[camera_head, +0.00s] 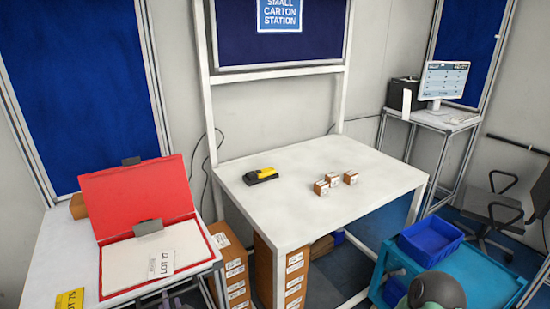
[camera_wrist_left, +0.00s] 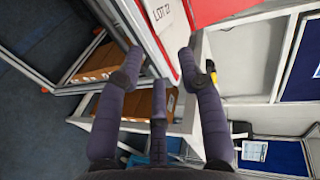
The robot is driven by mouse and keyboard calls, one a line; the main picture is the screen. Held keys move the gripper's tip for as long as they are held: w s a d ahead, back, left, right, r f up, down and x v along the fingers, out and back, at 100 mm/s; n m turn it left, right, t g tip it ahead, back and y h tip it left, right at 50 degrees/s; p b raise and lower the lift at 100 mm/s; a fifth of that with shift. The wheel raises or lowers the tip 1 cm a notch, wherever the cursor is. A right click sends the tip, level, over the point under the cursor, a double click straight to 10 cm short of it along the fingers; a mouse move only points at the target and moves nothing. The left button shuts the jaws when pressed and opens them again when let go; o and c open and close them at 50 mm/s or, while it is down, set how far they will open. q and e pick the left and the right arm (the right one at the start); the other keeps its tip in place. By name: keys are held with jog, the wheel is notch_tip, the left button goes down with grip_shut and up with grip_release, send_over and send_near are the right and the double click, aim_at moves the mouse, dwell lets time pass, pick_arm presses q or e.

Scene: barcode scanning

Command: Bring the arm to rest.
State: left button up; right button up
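My left gripper (camera_head: 176,303) shows only in part at the bottom edge of the head view, just in front of the left table. In the left wrist view my left gripper (camera_wrist_left: 160,62) has its dark fingers spread apart, with nothing held between them. The fingertips appear near the edge of the red binder, but I cannot tell whether they touch it. My right gripper is not in view.
An open red binder (camera_head: 135,197) lies on the left table (camera_head: 52,262). The middle table (camera_head: 295,220) bears a yellow-black scanner (camera_head: 261,175) and several small cartons (camera_head: 332,180). A blue cart (camera_head: 485,278) with a blue bin (camera_head: 430,241) stands at right.

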pick_arm(q)
jog(key=s+d+f+n+g+h, duration=0.25)
jog(key=d+f+h, duration=0.2)
jog(key=f, duration=0.45)
jog(key=s+d+f+n+g+h, duration=0.25)
jog(key=d+f, duration=0.35)
jog(key=f, duration=0.3)
jog(key=s+d+f+n+g+h, duration=0.2)
jog(key=s+d+f+n+g, duration=0.1)
jog(key=s+f, duration=0.3)
jog(key=s+d+f+n+g+h, duration=0.2)
jog(key=s+d+f+n+g, duration=0.2)
jog(key=s, duration=0.5)
notch_tip(320, 180, down, 2)
jog(key=shift+s+d+f+n, duration=0.15)
jog(key=shift+s+d+n, duration=0.2)
jog(key=shift+d+n, duration=0.7)
jog(key=shift+d, duration=0.1)
